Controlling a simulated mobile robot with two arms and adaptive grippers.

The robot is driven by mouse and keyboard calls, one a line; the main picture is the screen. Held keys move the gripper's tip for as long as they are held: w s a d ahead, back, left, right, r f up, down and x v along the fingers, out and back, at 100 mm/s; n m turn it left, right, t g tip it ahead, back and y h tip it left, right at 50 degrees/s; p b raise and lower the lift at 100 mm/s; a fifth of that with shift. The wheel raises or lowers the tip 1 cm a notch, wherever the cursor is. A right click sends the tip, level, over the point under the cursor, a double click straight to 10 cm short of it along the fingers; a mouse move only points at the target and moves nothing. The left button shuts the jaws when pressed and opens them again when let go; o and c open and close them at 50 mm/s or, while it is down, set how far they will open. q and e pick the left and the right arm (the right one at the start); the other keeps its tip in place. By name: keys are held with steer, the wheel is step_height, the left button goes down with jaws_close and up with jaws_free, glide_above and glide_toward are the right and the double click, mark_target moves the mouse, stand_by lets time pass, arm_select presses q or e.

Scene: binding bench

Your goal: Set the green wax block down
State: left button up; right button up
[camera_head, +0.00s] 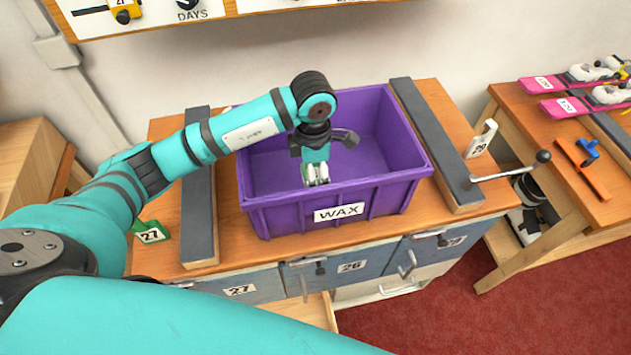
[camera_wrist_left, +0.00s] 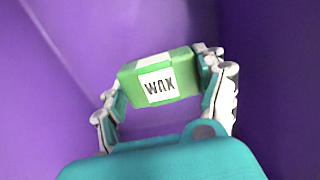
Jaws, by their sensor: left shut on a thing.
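My left gripper (camera_head: 316,174) reaches down into the purple crate labelled WAX (camera_head: 290,215) on the bench in the head view. In the left wrist view my left gripper (camera_wrist_left: 168,95) is shut on the green wax block (camera_wrist_left: 160,82), with a finger at each side. In the head view the block is mostly hidden behind the fingers. I cannot tell whether the block touches the crate floor. My right gripper is not in view.
Dark-topped rails (camera_head: 199,190) (camera_head: 432,140) flank the crate. A green tag marked 27 (camera_head: 150,235) lies left, and a white piece marked 29 (camera_head: 482,138) stands right. A crank handle (camera_head: 510,168) juts out at the bench's right. Pink skis (camera_head: 580,105) lie on another table.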

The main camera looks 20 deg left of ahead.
arm_select(q)
step_height(320, 180, down, 4)
steer(key=shift+f+p, duration=0.25)
steer(key=shift+p, duration=0.3)
steer(key=shift+f+b, duration=0.3)
steer(key=o, duration=1.2)
steer(key=shift+o, duration=0.2)
steer(key=shift+r, duration=0.1)
steer(key=shift+r+p, duration=0.15)
steer(key=shift+p, duration=0.15)
steer(key=shift+w+r, duration=0.1)
steer(key=shift+r, duration=0.2)
step_height(320, 180, up, 11)
steer(key=b, duration=0.3)
steer(key=shift+f, duration=0.2)
steer(key=shift+r, duration=0.4)
